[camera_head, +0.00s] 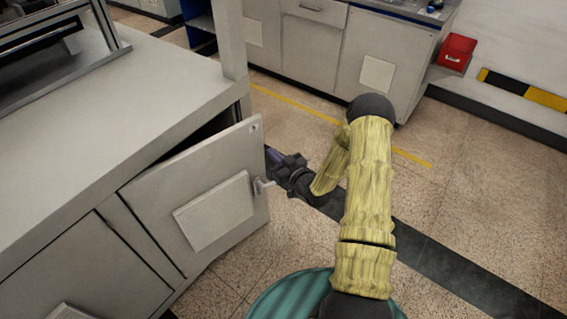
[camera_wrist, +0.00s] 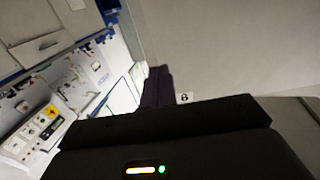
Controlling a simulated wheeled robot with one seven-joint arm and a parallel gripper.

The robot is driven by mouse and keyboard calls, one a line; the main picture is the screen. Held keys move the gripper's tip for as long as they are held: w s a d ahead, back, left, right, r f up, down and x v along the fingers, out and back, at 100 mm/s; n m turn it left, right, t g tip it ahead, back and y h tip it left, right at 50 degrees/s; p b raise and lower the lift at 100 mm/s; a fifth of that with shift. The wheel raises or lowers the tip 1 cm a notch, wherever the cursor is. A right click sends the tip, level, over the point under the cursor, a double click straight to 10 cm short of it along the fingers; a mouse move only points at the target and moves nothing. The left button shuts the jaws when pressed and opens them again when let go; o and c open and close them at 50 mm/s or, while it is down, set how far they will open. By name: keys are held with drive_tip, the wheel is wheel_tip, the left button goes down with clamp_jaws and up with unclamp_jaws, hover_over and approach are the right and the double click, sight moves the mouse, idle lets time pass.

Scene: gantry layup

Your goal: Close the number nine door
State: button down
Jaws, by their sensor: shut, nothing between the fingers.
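The grey cabinet door (camera_head: 158,197) stands partly open at the left in the head view, with a pale panel (camera_head: 215,210) on its face. A small number label (camera_head: 254,127) is at its upper free corner, and a lever handle (camera_head: 262,186) is on its free edge. My gripper (camera_head: 275,156) is shut and empty, just right of the free edge. In the wrist view the purple fingers (camera_wrist: 157,88) are together beside a grey surface (camera_wrist: 230,50). A small label (camera_wrist: 184,98) there reads like a 6 or a turned 9. I cannot tell whether the fingers touch the door.
The worktop (camera_head: 90,120) lies above the door, and a second closed door (camera_head: 85,275) is at lower left. Grey cabinets (camera_head: 350,55) stand at the back, with a red box (camera_head: 456,53) to their right. The speckled floor (camera_head: 480,190) at right is clear.

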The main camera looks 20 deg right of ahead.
sight(263, 144)
drive_tip(key=shift+x, duration=1.75)
drive_tip(key=shift+w, duration=0.1)
drive_tip(key=w+b, duration=0.1)
drive_tip(key=w+a+n+y+b, duration=0.1)
drive_tip(key=w, duration=0.1)
drive_tip(key=w+a+y+b, duration=0.1)
drive_tip(key=w, duration=0.1)
drive_tip(key=shift+f+g, duration=0.2)
drive_tip(key=shift+g, duration=0.2)
drive_tip(key=shift+w+a+r+n, duration=0.15)
drive_tip(key=shift+w+n, duration=0.15)
drive_tip(key=shift+w, duration=0.05)
